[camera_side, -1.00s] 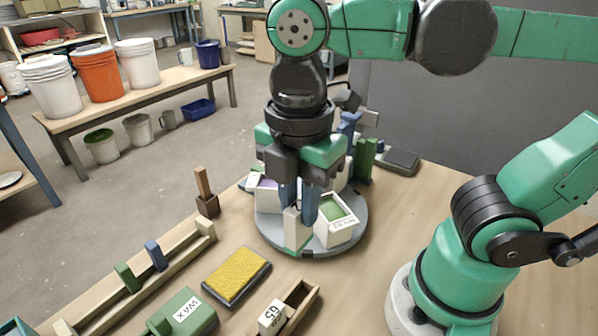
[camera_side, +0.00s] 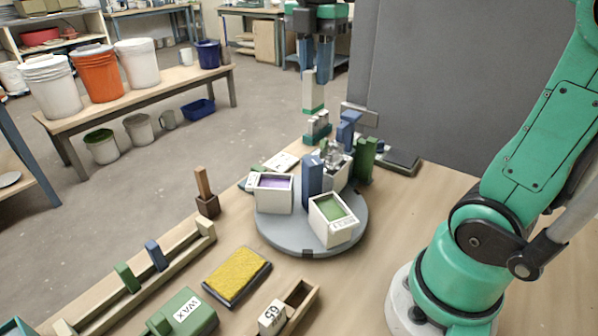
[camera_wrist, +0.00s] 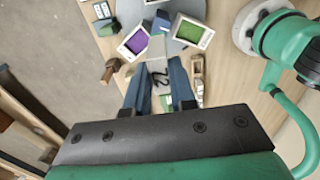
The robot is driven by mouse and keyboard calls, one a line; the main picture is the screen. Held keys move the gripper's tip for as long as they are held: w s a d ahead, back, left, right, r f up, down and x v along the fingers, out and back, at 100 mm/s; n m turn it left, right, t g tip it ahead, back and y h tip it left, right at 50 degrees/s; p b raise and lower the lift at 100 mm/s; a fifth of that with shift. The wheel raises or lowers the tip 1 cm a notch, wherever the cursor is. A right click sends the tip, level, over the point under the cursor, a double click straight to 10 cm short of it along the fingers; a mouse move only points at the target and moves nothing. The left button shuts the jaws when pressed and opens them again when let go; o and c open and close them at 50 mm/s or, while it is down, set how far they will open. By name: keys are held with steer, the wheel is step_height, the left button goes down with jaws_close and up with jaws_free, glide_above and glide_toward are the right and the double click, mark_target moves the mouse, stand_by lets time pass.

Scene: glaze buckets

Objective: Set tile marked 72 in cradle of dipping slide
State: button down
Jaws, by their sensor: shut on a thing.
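My gripper (camera_side: 318,72) is shut on a pale tile (camera_side: 313,92) with a green lower end, held upright high in the air. In the wrist view the tile (camera_wrist: 158,72) is between my blue fingers, and its sideways mark looks like 72. A green stepped piece (camera_side: 317,127) stands behind the round turntable (camera_side: 282,238), below the tile in the side picture. Blue (camera_side: 347,130) and green (camera_side: 366,158) uprights stand beside it. I cannot tell for sure which piece is the slide's cradle.
The turntable bears a purple-filled bucket (camera_side: 274,195) and a green-filled bucket (camera_side: 333,220). In front are a yellow sponge tray (camera_side: 237,275), a WAX block (camera_side: 183,314), a tile marked 65 (camera_side: 271,317) and a wooden rail (camera_side: 150,283).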

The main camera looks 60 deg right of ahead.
steer(key=d, duration=0.7)
steer(key=shift+s+a+f, duration=0.1)
steer(key=shift+f, duration=5.3)
steer(key=c, duration=0.7)
jaws_free()
steer(key=shift+o, duration=0.2)
step_height(320, 180, up, 7)
